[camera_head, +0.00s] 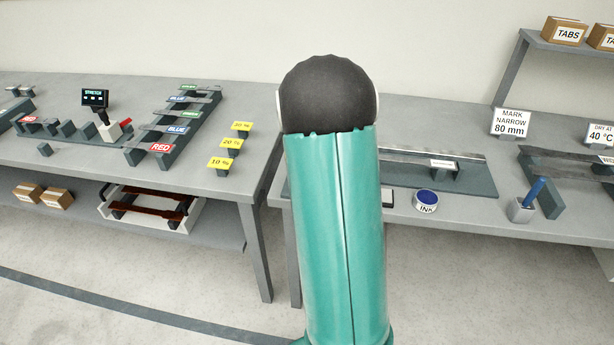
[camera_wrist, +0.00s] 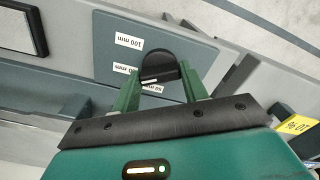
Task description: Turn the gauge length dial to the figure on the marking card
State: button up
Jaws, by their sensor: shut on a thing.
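The marking card (camera_head: 511,123) stands at the back right and reads MARK NARROW 80 mm. In the wrist view the gauge length dial is a black round knob (camera_wrist: 158,66) on a blue-grey plate (camera_wrist: 190,40). My gripper (camera_wrist: 160,82) is shut on the knob, with a green finger at either side. Upside-down labels lie around the dial: 100 mm (camera_wrist: 128,41) is clear, a middle one (camera_wrist: 124,69) and a lower one (camera_wrist: 152,88) are partly covered. A small white mark shows near the knob's lower edge. My arm hides the dial and gripper in the head view.
An ink pot (camera_head: 426,201) and a holder with a blue pen-like tool (camera_head: 523,208) stand on the right bench. Yellow percent cards (camera_head: 231,146) and coloured racks (camera_head: 172,130) stand on the left bench. A gap separates the benches.

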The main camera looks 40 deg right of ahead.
dwell(0.3)
jog(key=o, duration=1)
notch_tip(320, 180, up, 14)
jog(key=shift+f, duration=0.1)
jog(key=s+a+r+n+t, duration=0.1)
jog(key=s+a+r, duration=0.25)
jog(key=a, duration=0.55)
jog(key=s+a+r+n+t, duration=0.15)
jog(key=a+r, duration=0.25)
jog(key=a, duration=0.6)
jog(key=s+a+t, duration=0.1)
jog(key=s+a, duration=0.3)
jog(key=s+a+f+n+t, duration=0.1)
jog(key=s+a, duration=0.3)
jog(key=s+a+f+n+t, duration=0.1)
jog(key=s+a, duration=0.3)
jog(key=shift+a+f, duration=0.15)
